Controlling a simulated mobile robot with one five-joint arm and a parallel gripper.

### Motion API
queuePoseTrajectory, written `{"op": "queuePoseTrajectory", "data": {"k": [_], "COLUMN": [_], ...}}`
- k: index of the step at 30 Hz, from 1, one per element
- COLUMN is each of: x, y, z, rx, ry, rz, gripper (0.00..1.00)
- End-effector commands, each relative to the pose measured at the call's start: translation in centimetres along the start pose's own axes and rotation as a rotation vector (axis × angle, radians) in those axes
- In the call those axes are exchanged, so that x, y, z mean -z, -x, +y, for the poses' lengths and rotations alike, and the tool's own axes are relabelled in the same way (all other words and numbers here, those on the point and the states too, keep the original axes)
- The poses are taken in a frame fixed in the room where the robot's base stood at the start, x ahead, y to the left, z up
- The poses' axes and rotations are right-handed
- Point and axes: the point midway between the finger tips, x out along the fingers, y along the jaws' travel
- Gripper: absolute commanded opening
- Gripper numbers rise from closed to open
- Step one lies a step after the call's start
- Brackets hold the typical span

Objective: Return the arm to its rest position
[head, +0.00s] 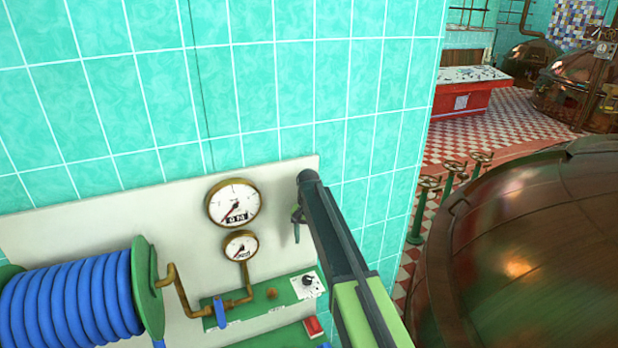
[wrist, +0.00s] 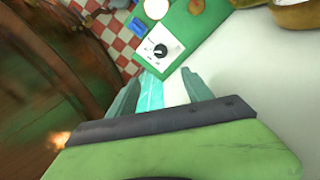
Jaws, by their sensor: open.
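My arm (head: 345,265) reaches up from the bottom right of the head view, in front of the tiled wall. My gripper (head: 298,222) is at its far end, near the right edge of the white wall board (head: 90,215). In the wrist view my gripper (wrist: 160,86) shows two grey-green fingers spread apart with nothing between them. Beyond the fingertips is a green control panel (wrist: 195,35) with a black knob (wrist: 160,50) on a white plate. The panel also shows in the head view (head: 262,303), below my gripper.
Two brass gauges (head: 234,203) and a brass pipe (head: 180,290) are left of my arm. A blue hose reel (head: 70,300) is at lower left. A large copper kettle (head: 540,250) fills the right. Green valve stands (head: 420,210) and red-and-white checkered floor (head: 500,130) lie beyond the wall's edge.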

Motion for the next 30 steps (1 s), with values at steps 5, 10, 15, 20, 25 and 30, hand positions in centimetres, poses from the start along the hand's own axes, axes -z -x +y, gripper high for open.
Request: {"op": "queuePoseTrajectory", "data": {"k": [5, 10, 15, 20, 25, 30], "x": [0.9, -2.7, -9.8, -17.4, -22.2, -22.0], "y": [-5.0, -11.2, -17.3, -20.4, -19.8, -19.8], "z": [3.1, 9.7, 16.6, 21.2, 22.6, 22.6], "rx": [0.000, 0.000, -0.001, -0.001, -0.001, -0.002], "ry": [-0.040, -0.097, -0.086, 0.000, 0.128, 0.220], "rz": [0.000, 0.000, 0.000, 0.000, -0.001, -0.001], "gripper": [0.59, 0.59, 0.59, 0.59, 0.59, 0.59]}}
